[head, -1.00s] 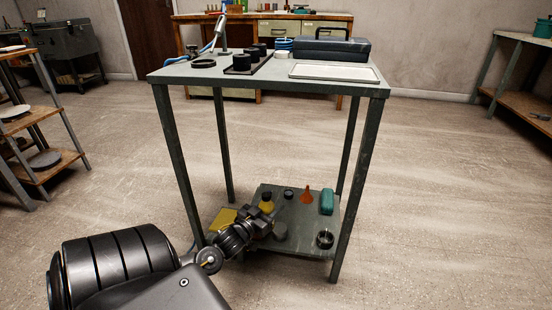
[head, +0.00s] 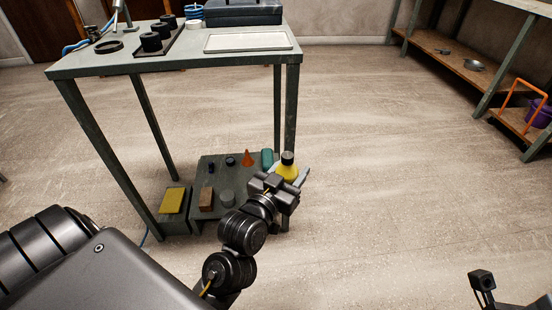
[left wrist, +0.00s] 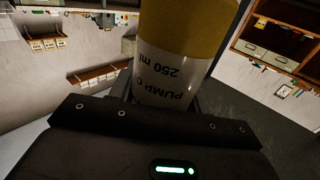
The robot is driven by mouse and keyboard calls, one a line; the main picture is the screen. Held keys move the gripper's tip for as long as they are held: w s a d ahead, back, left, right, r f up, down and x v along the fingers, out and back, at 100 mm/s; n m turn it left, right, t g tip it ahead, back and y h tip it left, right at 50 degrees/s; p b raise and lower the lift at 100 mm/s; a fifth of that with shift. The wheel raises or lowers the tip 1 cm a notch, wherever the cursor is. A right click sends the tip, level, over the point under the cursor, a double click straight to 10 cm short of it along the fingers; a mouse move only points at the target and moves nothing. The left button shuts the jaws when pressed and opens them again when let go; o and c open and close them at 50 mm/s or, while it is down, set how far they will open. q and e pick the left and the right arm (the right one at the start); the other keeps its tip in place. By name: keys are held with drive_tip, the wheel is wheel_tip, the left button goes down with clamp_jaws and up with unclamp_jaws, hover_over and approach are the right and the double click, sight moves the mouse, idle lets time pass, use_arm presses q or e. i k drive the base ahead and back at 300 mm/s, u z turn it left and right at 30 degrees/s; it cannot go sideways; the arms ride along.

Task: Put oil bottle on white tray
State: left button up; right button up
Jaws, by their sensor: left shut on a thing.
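The oil bottle (head: 287,170) is yellow with a black cap. My left gripper (head: 290,180) is shut on it and holds it upright, in front of the right side of the table's lower shelf.
The grey table (head: 180,62) has posts and a top edge above my left gripper. Its top also bears a dark case (head: 243,12) behind the tray and black cylinders. The lower shelf holds an orange funnel (head: 248,158), a teal object and a yellow sponge-like block (head: 173,200). Floor right is clear.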

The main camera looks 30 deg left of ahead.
sight(269, 44)
drive_tip(key=z, duration=1.4)
drive_tip(key=k, duration=0.95)
drive_tip(key=u, duration=0.8)
drive_tip(key=i, duration=0.5)
